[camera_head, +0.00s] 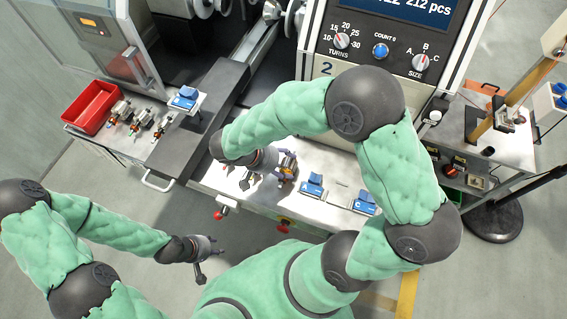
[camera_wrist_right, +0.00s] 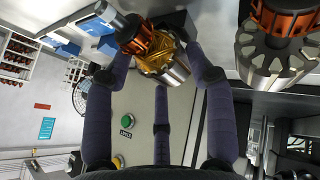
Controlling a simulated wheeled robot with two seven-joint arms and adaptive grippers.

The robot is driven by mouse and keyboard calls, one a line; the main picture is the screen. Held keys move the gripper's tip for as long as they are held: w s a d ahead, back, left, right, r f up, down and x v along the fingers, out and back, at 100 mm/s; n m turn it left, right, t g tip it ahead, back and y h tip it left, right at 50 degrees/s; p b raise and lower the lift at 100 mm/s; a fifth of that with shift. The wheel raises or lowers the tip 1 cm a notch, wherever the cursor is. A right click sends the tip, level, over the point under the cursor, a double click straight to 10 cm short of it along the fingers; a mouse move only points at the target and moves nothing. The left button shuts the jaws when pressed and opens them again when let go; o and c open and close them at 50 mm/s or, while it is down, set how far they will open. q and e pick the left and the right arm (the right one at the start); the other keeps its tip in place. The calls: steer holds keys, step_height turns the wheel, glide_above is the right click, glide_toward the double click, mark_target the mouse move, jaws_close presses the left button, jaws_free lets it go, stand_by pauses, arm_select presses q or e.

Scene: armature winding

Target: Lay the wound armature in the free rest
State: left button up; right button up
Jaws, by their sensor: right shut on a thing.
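My right gripper (camera_head: 288,168) is shut on an armature, over the light bench front below the machine panel. In the right wrist view this wound armature (camera_wrist_right: 152,52) has an orange-brown commutator, copper windings and a silver core; it lies between the dark fingers. A second armature (camera_wrist_right: 275,48), with orange commutator and slotted metal core, stands at the right of that view. Several armatures (camera_head: 140,118) lie in a row on the left bench. My left gripper (camera_head: 210,259) is empty, fingers apart, over the floor. I cannot make out which rest is free.
A red bin (camera_head: 93,106) stands left of the armature row. Blue blocks sit on the left bench (camera_head: 184,98) and on the bench front (camera_head: 312,185) (camera_head: 364,203). A red knob (camera_head: 283,225) projects from the front edge. A dark slide (camera_head: 200,115) lies between the benches.

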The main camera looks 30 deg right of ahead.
steer(key=shift+f+b, duration=0.3)
steer(key=o, duration=1.6)
steer(key=shift+c, duration=0.2)
steer(key=v, duration=1.2)
